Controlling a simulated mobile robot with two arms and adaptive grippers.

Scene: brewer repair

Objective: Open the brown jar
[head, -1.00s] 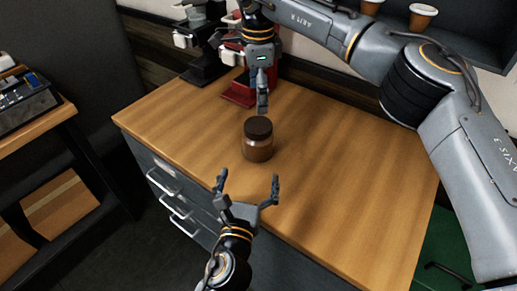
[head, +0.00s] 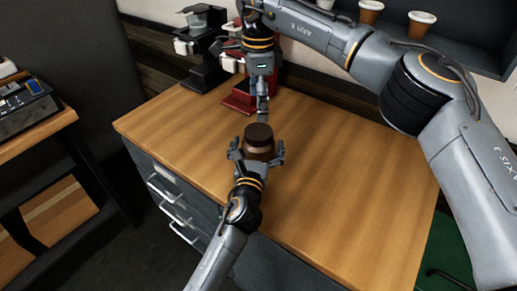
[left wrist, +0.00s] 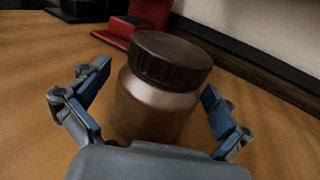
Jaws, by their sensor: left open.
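The brown jar (head: 259,149) stands upright on the wooden counter with its dark brown lid (head: 258,131) on. In the left wrist view the jar (left wrist: 152,103) fills the middle, its ribbed lid (left wrist: 171,58) seated on top. My left gripper (head: 257,153) is open, with one finger on each side of the jar body; in the wrist view gaps show between both fingers and the jar. My right gripper (head: 262,108) points down just behind the lid, above the counter. Its fingers overlap from this angle, so its opening is unclear.
A red machine (head: 241,96) and a black machine (head: 204,45) stand at the back left of the counter (head: 345,190). Paper cups (head: 421,24) stand on a shelf at the back right. The counter's right side is clear.

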